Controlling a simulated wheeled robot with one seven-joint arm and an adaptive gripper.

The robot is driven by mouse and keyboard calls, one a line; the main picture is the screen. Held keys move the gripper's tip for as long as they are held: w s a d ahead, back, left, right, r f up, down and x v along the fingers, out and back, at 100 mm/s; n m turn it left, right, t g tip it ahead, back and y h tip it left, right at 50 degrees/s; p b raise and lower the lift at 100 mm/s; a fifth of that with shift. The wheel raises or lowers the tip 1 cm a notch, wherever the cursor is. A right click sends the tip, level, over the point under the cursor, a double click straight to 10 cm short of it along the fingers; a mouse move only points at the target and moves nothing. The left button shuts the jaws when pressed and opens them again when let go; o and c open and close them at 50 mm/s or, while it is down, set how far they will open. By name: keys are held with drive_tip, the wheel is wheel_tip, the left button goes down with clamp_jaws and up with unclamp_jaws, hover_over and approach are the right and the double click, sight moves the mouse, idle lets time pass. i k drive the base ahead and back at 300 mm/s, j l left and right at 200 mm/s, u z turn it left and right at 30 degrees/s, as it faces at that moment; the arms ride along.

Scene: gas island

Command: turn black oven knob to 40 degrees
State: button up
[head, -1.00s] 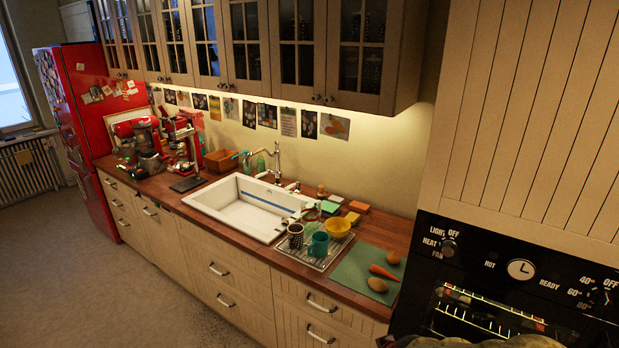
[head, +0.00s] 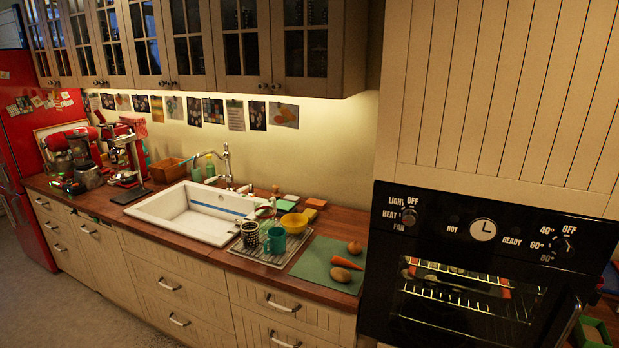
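The black oven (head: 462,226) is set in the tall cabinet at the right of the head view. Its control panel has a left knob (head: 409,216) by the words LIGHT, HEAT and FAN. A right black knob (head: 561,244) sits by the marks OFF, 40, 60 and 80 degrees. The right knob's exact pointer direction is too small to tell. A round clock (head: 483,230) is between the knobs, with HOT and READY beside it. The oven door is shut, with lit racks behind its glass. My gripper is not in view.
Left of the oven runs a wooden counter (head: 334,284) with a white sink (head: 190,213), a drying rack with cups, and a green board (head: 318,266) with vegetables. Drawers with handles line the front. A red fridge (head: 18,150) stands far left. Floor shows at lower left.

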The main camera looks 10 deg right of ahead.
sight(564, 248)
drive_tip(key=k+l, duration=0.25)
drive_tip(key=l, duration=0.15)
drive_tip(key=k+l, duration=0.25)
drive_tip(key=l, duration=0.15)
drive_tip(key=k+l, duration=0.25)
drive_tip(key=l, duration=0.15)
drive_tip(key=k+l+z, duration=0.1)
drive_tip(key=k+l, duration=0.15)
drive_tip(key=l, duration=0.15)
drive_tip(key=k+l, duration=0.25)
drive_tip(key=l, duration=0.15)
drive_tip(key=k+l, duration=0.2)
drive_tip(key=l, duration=0.25)
